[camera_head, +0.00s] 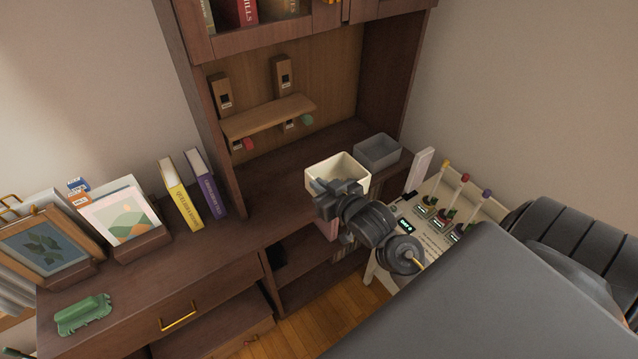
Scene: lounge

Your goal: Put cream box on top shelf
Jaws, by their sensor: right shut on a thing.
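The cream box (337,168) is an open-topped bin at the front edge of the wooden cabinet's counter, in the middle of the view. My right gripper (335,196) is shut on its near side; the fingers partly hide the box. I cannot tell whether the box touches the counter. A small wooden shelf (268,117) is fixed to the back panel of the cabinet niche, above the counter. A higher cabinet level with books (247,12) shows at the top edge. My left gripper is not in view.
A grey bin (377,152) stands just behind and right of the cream box. Two upright books (180,192), picture frames (48,240) and a green object (83,315) occupy the left counter. A panel with coloured knobs (443,205) stands right. The niche counter's left part is clear.

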